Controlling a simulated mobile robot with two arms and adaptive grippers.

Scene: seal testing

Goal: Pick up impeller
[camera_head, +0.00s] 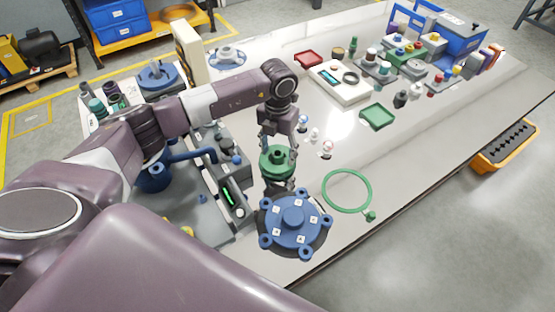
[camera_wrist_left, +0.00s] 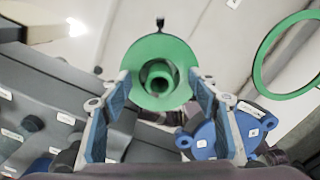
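The impeller is a green round disc with a raised hollow hub (camera_head: 277,160). It shows in the left wrist view (camera_wrist_left: 158,82) with its hub facing the camera. My left gripper (camera_head: 278,148) reaches down over the impeller, and in the left wrist view its two fingertips (camera_wrist_left: 160,92) meet the disc's left and right edges. The gripper looks shut on the impeller. The impeller seems to be above the table, though what is directly under it is partly hidden. My right gripper is not in view.
A blue flanged cover (camera_head: 293,220) lies near the front edge, with a green ring (camera_head: 347,190) to its right. A grey device with a green display (camera_head: 232,196) stands at left. A green tray (camera_head: 377,117) and a white scale (camera_head: 340,84) are farther back.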

